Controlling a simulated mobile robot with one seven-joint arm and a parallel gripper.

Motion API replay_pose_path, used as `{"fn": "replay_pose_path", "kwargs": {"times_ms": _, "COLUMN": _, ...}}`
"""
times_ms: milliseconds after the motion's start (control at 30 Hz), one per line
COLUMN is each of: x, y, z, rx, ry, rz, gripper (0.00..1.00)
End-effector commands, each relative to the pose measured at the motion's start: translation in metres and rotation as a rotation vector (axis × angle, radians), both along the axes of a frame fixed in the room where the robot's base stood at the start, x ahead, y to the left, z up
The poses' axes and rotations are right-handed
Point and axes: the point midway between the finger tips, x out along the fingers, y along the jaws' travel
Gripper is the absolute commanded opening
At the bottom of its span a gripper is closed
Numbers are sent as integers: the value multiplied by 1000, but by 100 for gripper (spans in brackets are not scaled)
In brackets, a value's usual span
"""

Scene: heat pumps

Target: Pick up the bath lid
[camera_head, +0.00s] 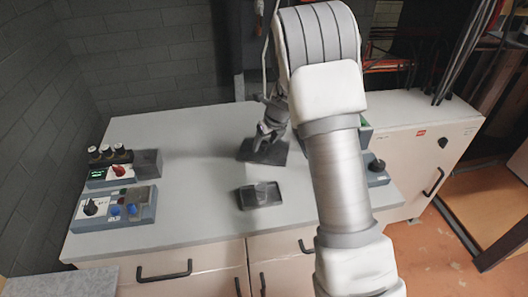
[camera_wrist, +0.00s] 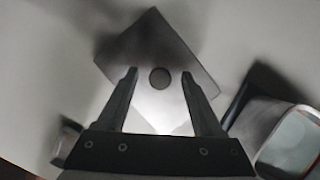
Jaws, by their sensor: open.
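The bath lid (camera_wrist: 165,45) looks like a flat dark-grey plate with a round dark knob (camera_wrist: 160,78) on top. In the head view the lid (camera_head: 270,153) lies on the grey worktop, behind a small dark tray. My gripper (camera_wrist: 159,73) is open above the lid. In the wrist view the knob shows between the two fingertips, with clear space on both sides. In the head view my gripper (camera_head: 265,139) is right over the lid and hides part of it. I cannot tell the exact height gap.
The small dark tray (camera_head: 243,198) holds a clear vessel (camera_head: 267,190). Control boxes with knobs (camera_head: 115,212) stand at the left of the worktop (camera_head: 190,170). Another knobbed box (camera_head: 377,170) is right of my arm. In the wrist view a pale-rimmed object (camera_wrist: 290,140) is close at lower right.

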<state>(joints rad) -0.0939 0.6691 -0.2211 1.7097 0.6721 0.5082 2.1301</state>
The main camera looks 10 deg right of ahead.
Motion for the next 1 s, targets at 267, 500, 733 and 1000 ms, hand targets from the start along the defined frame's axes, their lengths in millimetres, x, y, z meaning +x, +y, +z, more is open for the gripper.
{"fn": "replay_pose_path", "kwargs": {"times_ms": 267, "x": 0, "y": 0, "z": 1, "rx": 0, "ry": 1, "rz": 0, "gripper": 32}}
{"fn": "replay_pose_path", "kwargs": {"times_ms": 500, "x": 0, "y": 0, "z": 0, "rx": 0, "ry": 1, "rz": 0, "gripper": 0}}
{"fn": "replay_pose_path", "kwargs": {"times_ms": 733, "x": 0, "y": 0, "z": 1, "rx": 0, "ry": 0, "rz": 0, "gripper": 0}}
{"fn": "replay_pose_path", "kwargs": {"times_ms": 1000, "x": 1, "y": 0, "z": 21, "rx": -2, "ry": -4, "rz": 2, "gripper": 0}}
